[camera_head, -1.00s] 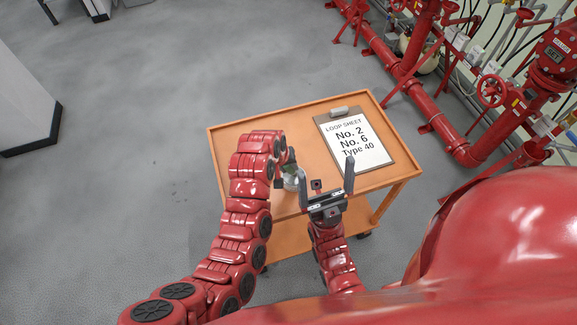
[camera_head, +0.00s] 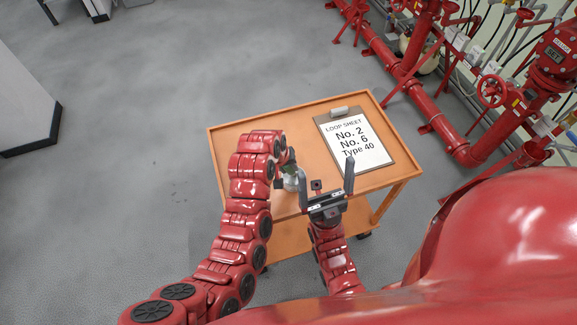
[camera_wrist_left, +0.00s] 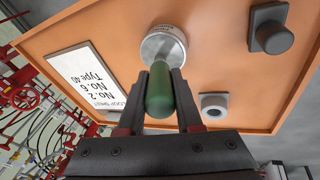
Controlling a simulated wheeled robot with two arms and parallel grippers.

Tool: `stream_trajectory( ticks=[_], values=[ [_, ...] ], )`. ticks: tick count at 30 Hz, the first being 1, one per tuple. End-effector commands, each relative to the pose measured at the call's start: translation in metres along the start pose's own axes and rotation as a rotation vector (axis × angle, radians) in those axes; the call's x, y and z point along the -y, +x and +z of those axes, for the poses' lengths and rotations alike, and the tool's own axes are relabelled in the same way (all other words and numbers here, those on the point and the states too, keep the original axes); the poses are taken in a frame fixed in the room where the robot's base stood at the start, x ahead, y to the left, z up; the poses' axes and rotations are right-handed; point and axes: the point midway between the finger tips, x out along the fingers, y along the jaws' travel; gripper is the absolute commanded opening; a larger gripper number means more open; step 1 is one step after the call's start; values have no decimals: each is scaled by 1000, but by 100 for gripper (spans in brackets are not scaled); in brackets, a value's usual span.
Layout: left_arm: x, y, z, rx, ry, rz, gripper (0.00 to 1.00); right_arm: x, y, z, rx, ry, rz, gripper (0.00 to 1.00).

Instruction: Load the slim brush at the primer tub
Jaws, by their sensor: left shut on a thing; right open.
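My left gripper (camera_wrist_left: 160,76) is shut on a green handle (camera_wrist_left: 160,92), which I take to be the slim brush. The handle points at a round silvery tub (camera_wrist_left: 178,40), likely the primer tub, on the orange cart. The bristles are not visible, and I cannot tell whether they touch what is in the tub. In the head view my left gripper (camera_head: 287,160) is partly hidden by its own arm, close above the tub (camera_head: 291,184). My right gripper (camera_head: 326,172) is open and empty near the cart's front edge.
The orange cart (camera_head: 243,132) also holds a clipboard (camera_head: 374,158) reading "No. 2, No. 6, Type 40". The wrist view shows a dark block with a round top (camera_wrist_left: 272,30) and a small grey cup-like piece (camera_wrist_left: 214,104). Red pipes (camera_head: 430,112) stand beyond the cart.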

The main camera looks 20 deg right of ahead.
Motion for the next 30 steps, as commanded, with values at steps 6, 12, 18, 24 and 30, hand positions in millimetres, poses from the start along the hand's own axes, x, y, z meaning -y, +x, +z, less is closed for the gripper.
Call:
stream_trajectory(
  ticks=[6, 12, 18, 24, 30],
  values=[
    [-6, -19, -6, -5, 1, 2, 0, 0, 6, -1, 0, 0, 0, 100],
    [-11, -36, -10, -5, 1, 3, 0, 0, 10, -2, 0, 0, 0, 100],
    [-15, -53, -15, -9, 0, 4, 0, -1, 14, -2, 0, 0, 0, 100],
    [-18, -64, -16, -4, 0, 2, 0, -1, 16, -3, 0, 0, 0, 100],
    [-18, -64, -16, -4, 0, 2, 0, -1, 15, -3, 0, 0, 0, 100]
  ],
)
